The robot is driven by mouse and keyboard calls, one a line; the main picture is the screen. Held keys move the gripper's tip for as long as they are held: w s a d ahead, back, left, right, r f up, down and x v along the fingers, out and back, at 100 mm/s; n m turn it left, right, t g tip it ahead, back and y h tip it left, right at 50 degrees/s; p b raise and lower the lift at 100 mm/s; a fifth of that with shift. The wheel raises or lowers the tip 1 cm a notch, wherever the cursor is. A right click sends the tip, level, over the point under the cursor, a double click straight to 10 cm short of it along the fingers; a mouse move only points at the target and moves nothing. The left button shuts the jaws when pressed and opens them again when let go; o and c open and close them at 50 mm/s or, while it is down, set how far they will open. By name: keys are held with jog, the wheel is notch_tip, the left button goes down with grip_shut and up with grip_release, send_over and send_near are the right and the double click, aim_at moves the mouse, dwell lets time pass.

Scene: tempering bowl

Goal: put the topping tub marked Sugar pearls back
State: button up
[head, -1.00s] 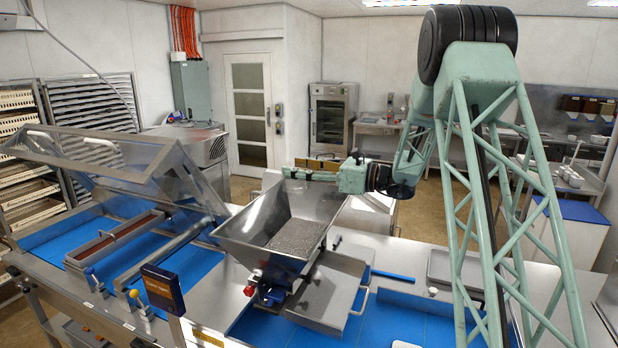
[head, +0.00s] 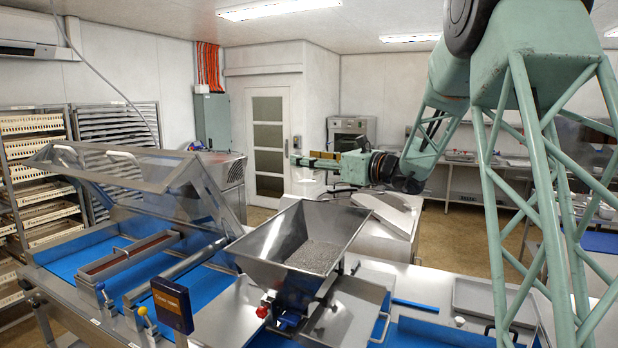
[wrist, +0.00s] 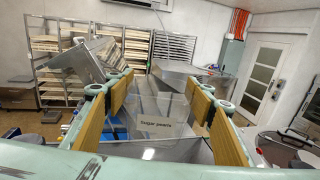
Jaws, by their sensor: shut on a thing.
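The clear topping tub (wrist: 158,108) shows in the wrist view with the dark words "Sugar pearls" on its wall. It sits between the tan pads of my gripper (wrist: 165,112), which is shut on it. The tub looks see-through, and I cannot make out any contents. In the head view my gripper (head: 316,158) points left, held in the air behind and above the steel hopper (head: 262,247). The tub cannot be made out there.
The hopper holds grey granules (head: 315,257). A machine with a raised clear cover (head: 120,170) stands left. A dark blue box (head: 172,305) stands at the front. A grey tray (head: 495,297) lies right of the hopper. Racks (head: 35,165) line the left wall.

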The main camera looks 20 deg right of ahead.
jog(key=s+d+r+m+t+h+b, duration=0.1)
jog(key=s+r+m+h+b, duration=0.2)
jog(key=r, duration=0.9)
jog(key=s+d+r+m+t+h+b, duration=0.2)
jog(key=s+r+m+h+b, duration=0.2)
jog(key=s+r+h+b, duration=0.3)
jog(key=s+r+b, duration=0.4)
jog(key=s, duration=0.5)
jog(key=shift+s+r+t+h, duration=0.15)
jog(key=shift+r+t+h, duration=0.15)
jog(key=shift+r+h, duration=0.1)
jog(key=shift+d, duration=0.1)
